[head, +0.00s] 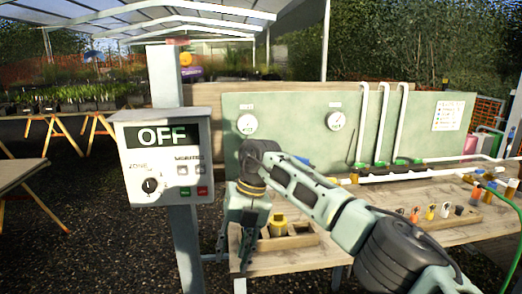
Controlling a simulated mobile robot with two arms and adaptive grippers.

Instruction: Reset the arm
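My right arm (335,215) reaches in from the lower right across the front of the workbench. Its gripper (232,256) points down at the bench's left end, just right of the control box. Its two fingers look spread apart, with nothing visible between them. The control box (164,165) is on a grey post, shows "OFF" on its display, and has a black knob (151,186) and small buttons. My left gripper is not in view.
The wooden workbench (290,262) carries a tray with a yellow fitting (278,226) and, to the right, several small coloured fittings. A green panel (290,110) with two gauges and white pipes stands behind. Gravel floor lies open at the left.

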